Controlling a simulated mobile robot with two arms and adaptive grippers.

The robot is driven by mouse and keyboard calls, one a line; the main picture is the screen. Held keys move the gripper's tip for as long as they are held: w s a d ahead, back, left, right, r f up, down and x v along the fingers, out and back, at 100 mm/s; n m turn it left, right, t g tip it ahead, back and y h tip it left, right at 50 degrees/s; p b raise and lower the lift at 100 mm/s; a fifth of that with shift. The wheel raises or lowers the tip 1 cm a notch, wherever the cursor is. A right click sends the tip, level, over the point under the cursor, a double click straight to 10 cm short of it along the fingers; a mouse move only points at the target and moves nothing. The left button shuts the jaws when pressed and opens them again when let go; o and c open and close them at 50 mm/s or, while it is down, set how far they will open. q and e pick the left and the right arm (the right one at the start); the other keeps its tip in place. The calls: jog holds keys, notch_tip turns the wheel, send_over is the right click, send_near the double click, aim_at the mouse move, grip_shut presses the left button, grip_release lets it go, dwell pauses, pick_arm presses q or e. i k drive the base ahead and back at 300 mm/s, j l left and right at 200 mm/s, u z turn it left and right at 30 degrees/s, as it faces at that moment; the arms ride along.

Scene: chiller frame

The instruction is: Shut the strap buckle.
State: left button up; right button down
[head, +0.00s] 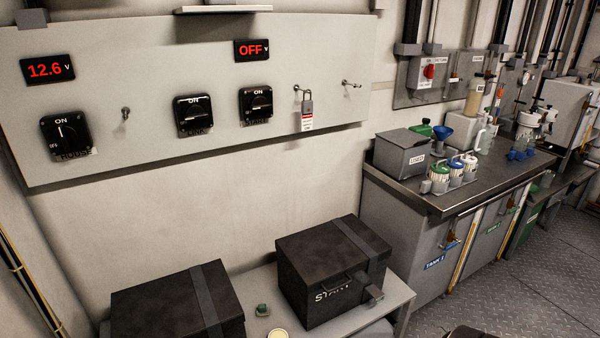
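A dark box (318,290) marked with white letters, partly readable as "START", stands on a light bench. A grey strap (355,240) runs over its lid and down the front. A small grey buckle (375,293) sits low on the strap at the box's front right and seems to stick out. It is too small to tell whether it is open or shut. A second dark box (150,308) with a strap (208,297) stands at the left, its lower part cut off by the picture edge.
The bench (398,292) holds a small green object (262,310) and a pale round thing (278,333) between the boxes. A switch panel (200,60) hangs on the wall above. A cluttered counter (440,203) stands at the right.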

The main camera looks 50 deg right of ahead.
aim_at(376, 292)
jog(key=z, duration=0.4)
jog(key=l+z, duration=0.15)
jog(key=z, duration=0.25)
jog(key=k+l+z, duration=0.1)
jog(key=z, duration=0.7)
